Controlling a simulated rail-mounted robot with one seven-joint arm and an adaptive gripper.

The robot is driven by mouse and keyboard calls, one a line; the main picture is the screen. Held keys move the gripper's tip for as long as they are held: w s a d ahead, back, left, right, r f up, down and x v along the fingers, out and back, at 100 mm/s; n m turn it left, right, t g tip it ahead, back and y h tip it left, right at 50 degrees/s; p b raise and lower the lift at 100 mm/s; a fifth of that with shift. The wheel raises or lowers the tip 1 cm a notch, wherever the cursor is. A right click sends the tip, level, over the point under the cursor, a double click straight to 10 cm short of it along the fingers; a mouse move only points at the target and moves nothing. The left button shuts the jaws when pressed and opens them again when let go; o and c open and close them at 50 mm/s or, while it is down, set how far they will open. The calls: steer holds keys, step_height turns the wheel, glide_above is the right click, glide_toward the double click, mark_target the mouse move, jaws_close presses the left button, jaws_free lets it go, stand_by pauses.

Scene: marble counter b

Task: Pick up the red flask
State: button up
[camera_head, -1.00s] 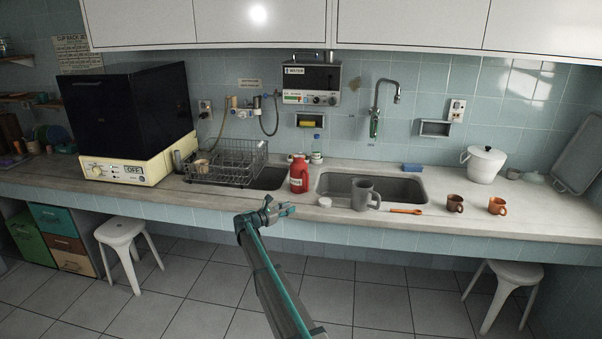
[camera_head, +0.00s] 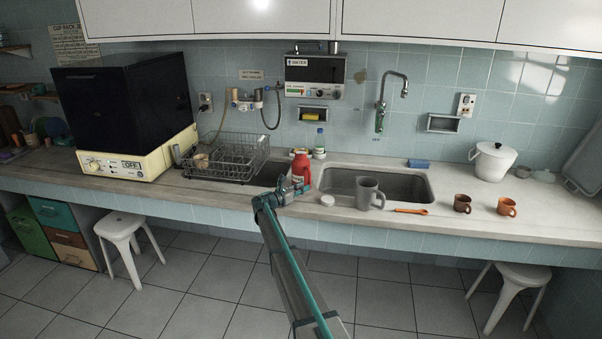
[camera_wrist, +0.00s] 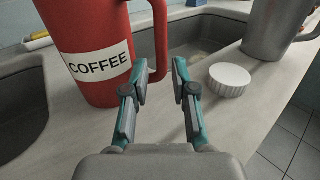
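The red flask (camera_head: 301,168) stands upright on the counter between the two sinks. In the wrist view the red flask (camera_wrist: 92,38) fills the upper left, with a white COFFEE label and a handle on its right side. My gripper (camera_head: 297,189) is at the counter's front edge, close in front of the flask. In the wrist view my gripper (camera_wrist: 160,80) is open, with nothing between its fingertips. The flask's handle is close to the left finger; I cannot tell whether they touch. The flask's top is cut off in the wrist view.
A grey mug (camera_head: 369,194) and a white lid (camera_head: 327,200) are on the counter to the right of the flask. A wire dish rack (camera_head: 232,160) stands to the left. An orange utensil (camera_head: 410,211) and two brown mugs are farther right.

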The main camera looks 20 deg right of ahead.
mark_target(310, 183)
steer(key=p+x, duration=0.1)
steer(key=x, duration=0.2)
steer(key=shift+w+d+r, duration=0.1)
steer(key=shift+d+r, duration=0.05)
steer(key=shift+d, duration=0.25)
steer(key=shift+w+d+p, duration=0.1)
steer(key=shift+d+p, duration=0.2)
steer(key=shift+d, duration=0.05)
steer(key=shift+c, duration=0.2)
jaws_close()
